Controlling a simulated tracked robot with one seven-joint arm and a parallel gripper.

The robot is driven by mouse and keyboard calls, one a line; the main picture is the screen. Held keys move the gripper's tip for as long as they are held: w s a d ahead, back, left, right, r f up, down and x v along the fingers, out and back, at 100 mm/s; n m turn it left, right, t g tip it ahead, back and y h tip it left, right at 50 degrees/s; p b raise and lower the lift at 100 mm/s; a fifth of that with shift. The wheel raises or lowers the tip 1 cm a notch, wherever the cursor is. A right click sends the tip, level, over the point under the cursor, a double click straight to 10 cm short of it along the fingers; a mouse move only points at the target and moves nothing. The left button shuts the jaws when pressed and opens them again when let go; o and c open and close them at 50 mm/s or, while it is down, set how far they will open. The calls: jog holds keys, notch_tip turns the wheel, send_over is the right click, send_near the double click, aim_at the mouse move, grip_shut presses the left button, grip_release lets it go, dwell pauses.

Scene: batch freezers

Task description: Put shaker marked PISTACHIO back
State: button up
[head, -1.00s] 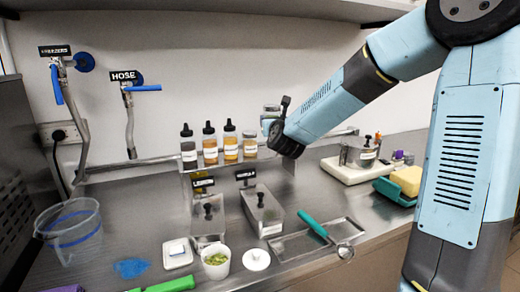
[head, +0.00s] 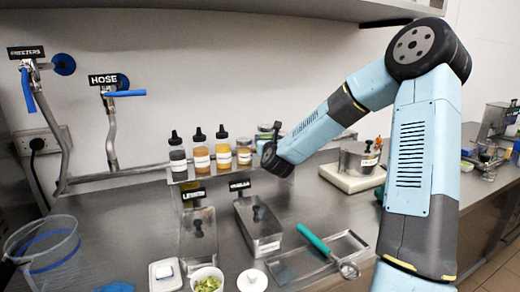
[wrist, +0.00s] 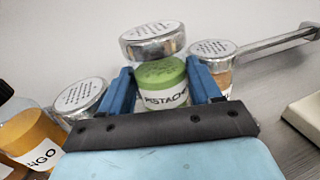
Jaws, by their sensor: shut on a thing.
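Whether the held shaker's base touches the shelf is hidden.
Sauce bottles (head: 200,152) stand in a row left of the shakers. Below are lidded steel tubs (head: 260,230), a steel tray (head: 290,268) with a teal-handled scoop (head: 314,240), and a white cup (head: 207,280). A steel pot (head: 356,158) stands on a pale base at right.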

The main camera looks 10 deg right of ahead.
jog(key=f, duration=0.3)
jog(key=shift+w+d+f, duration=0.15)
jog(key=shift+w+f, duration=0.05)
jog(key=shift+w, duration=0.15)
jog(key=shift+a+f, duration=0.2)
jog(key=shift+f, duration=0.1)
jog(key=shift+a, duration=0.3)
jog(key=o, duration=0.8)
jog(key=shift+d, duration=0.1)
